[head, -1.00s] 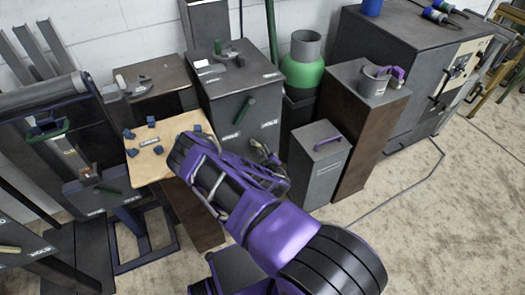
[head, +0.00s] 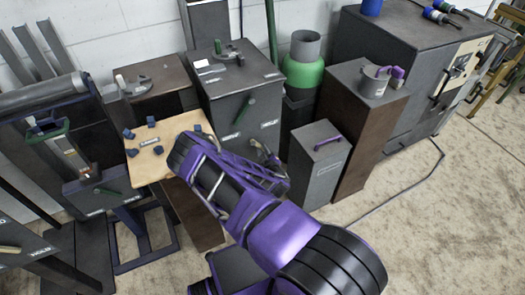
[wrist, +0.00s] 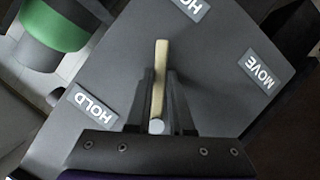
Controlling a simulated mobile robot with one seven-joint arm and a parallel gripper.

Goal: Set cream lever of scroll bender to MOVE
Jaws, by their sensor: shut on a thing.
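The cream lever (wrist: 160,75) shows in the wrist view as a pale bar standing out from a dark grey panel (wrist: 110,60). My gripper (wrist: 158,100) has its two dark fingers on either side of the bar and is shut on it. A HOLD label (wrist: 90,107) is at lower left, a MOVE label (wrist: 260,71) at right, and another partly cut-off label (wrist: 190,6) at the top. The bar points up the picture, between HOLD and MOVE.
A green lever (head: 243,111) is on the cabinet's front. A green and grey container (head: 304,65) stands right of it. A low grey box (head: 320,165) with a purple handle is close right of my gripper. A wooden board (head: 165,160) is at left. Open floor lies at right.

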